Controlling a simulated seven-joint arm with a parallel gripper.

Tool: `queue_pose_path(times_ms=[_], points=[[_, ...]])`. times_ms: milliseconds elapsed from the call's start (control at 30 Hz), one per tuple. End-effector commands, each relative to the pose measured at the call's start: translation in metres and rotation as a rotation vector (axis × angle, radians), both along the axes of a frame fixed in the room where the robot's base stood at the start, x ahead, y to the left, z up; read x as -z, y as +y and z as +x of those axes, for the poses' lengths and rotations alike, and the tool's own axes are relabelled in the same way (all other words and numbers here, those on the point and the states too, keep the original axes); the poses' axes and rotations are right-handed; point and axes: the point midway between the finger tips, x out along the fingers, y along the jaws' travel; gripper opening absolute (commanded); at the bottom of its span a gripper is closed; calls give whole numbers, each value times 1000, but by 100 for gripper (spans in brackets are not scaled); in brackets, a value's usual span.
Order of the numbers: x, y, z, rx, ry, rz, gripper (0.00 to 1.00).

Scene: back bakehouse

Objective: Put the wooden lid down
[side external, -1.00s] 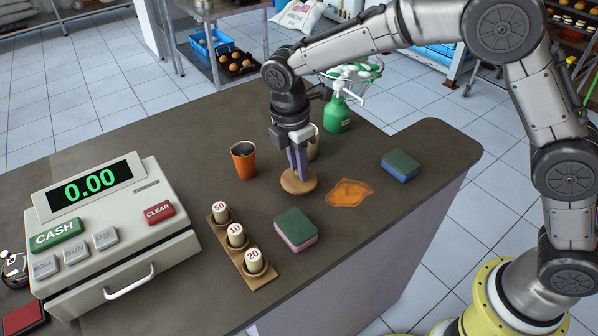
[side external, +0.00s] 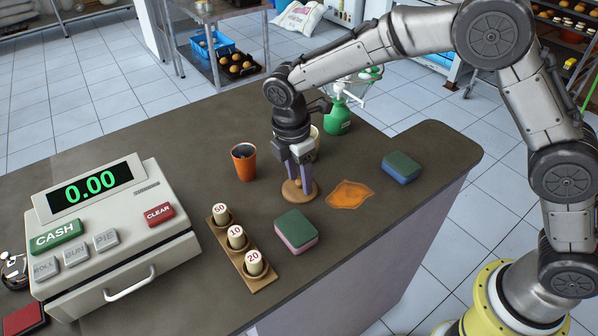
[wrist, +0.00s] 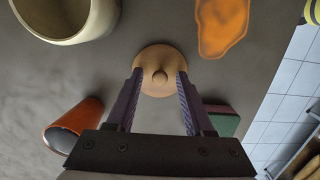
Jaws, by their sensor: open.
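The wooden lid (side external: 294,194) is a round tan disc with a small knob, lying flat on the dark counter. It also shows in the wrist view (wrist: 160,60), with its knob facing me. My gripper (side external: 299,168) is just above the lid and points down at it. In the wrist view its two purple-grey fingers (wrist: 160,83) are apart, one on each side of the lid's knob, with a clear gap to the knob. Nothing is held.
An orange cup (side external: 243,163) and a cream pot (wrist: 68,10) stand close by. A till (side external: 118,230) is at left.

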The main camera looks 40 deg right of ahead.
Motion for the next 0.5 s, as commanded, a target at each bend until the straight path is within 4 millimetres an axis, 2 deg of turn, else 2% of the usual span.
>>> queue_pose_path(times_ms=[167,500], points=[[-13,2,1,0,-4,2,53],[-80,10,1,-2,-5,4,53]])
